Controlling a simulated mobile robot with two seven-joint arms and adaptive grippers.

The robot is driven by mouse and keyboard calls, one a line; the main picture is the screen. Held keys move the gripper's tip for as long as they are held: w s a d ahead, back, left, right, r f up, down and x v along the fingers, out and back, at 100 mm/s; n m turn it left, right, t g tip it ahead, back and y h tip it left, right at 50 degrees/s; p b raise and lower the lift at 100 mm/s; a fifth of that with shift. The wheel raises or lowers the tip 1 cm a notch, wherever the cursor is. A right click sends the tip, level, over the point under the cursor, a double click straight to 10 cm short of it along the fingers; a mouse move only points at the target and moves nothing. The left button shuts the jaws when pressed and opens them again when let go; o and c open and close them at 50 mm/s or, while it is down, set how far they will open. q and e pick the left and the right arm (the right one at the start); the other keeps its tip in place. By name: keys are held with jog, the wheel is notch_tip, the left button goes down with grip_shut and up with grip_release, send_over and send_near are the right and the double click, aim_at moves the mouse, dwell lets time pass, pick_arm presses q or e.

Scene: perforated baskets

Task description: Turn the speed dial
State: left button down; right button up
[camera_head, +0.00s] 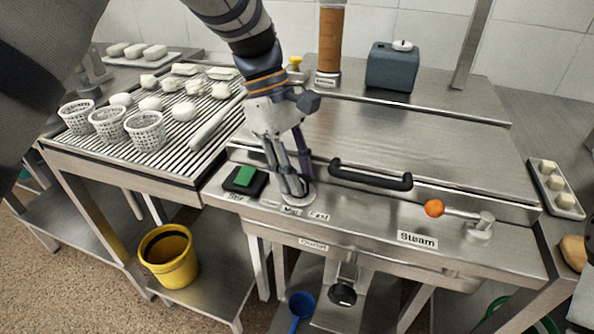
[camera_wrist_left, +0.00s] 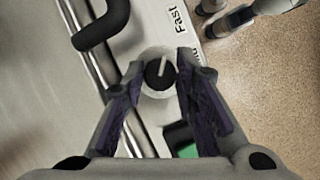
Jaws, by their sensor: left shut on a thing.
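The speed dial (camera_wrist_left: 160,73) is a small black round knob with a pale pointer line on a light round plate. In the left wrist view its pointer aims up and slightly right, toward the side of the "Fast" label (camera_wrist_left: 179,21). My left gripper (camera_wrist_left: 161,66) is shut on the dial, with one finger on each side of it. In the head view the left gripper (camera_head: 292,188) reaches down to the front panel and hides the knob, leaving the plate's edge (camera_head: 298,202) visible. Another label beside the dial is partly covered by a finger. My right gripper is not in view.
A green button (camera_head: 244,176) on a black base sits just left of the dial. A black handle (camera_head: 370,175) lies behind and right. An orange-knobbed lever (camera_head: 434,208) stands farther right by the "Steam" label. White perforated baskets (camera_head: 145,131) stand on the slatted table.

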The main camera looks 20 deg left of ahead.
pick_arm(q)
jog(key=m+g, duration=0.1)
jog(key=m, duration=0.2)
jog(key=shift+w+f+m+y, duration=0.1)
jog(key=shift+m+y, duration=0.2)
jog(key=m+g+y, duration=0.1)
jog(key=m, duration=0.2)
jog(key=shift+d+m+b, duration=0.1)
jog(key=shift+m+b, duration=0.2)
jog(key=shift+b, duration=0.1)
jog(key=m+y, duration=0.1)
jog(key=m, duration=0.2)
jog(key=shift+d+m+g, duration=0.1)
jog(key=shift+m+g, duration=0.2)
jog(key=m+y, duration=0.1)
jog(key=m, duration=0.1)
jog(key=shift+m+y, duration=0.3)
jog(key=shift+m, duration=0.1)
jog(key=m, duration=0.2)
jog(key=m+y, duration=0.1)
jog(key=m, duration=0.1)
jog(key=shift+d+y, duration=0.15)
jog(key=shift+y, duration=0.15)
jog(key=shift+d+m+t+y+p, duration=0.1)
jog(key=shift+m+t+y+p, duration=0.4)
jog(key=shift+m, duration=1.9)
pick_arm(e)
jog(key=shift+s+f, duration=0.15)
pick_arm(q)
jog(key=shift+y, duration=0.3)
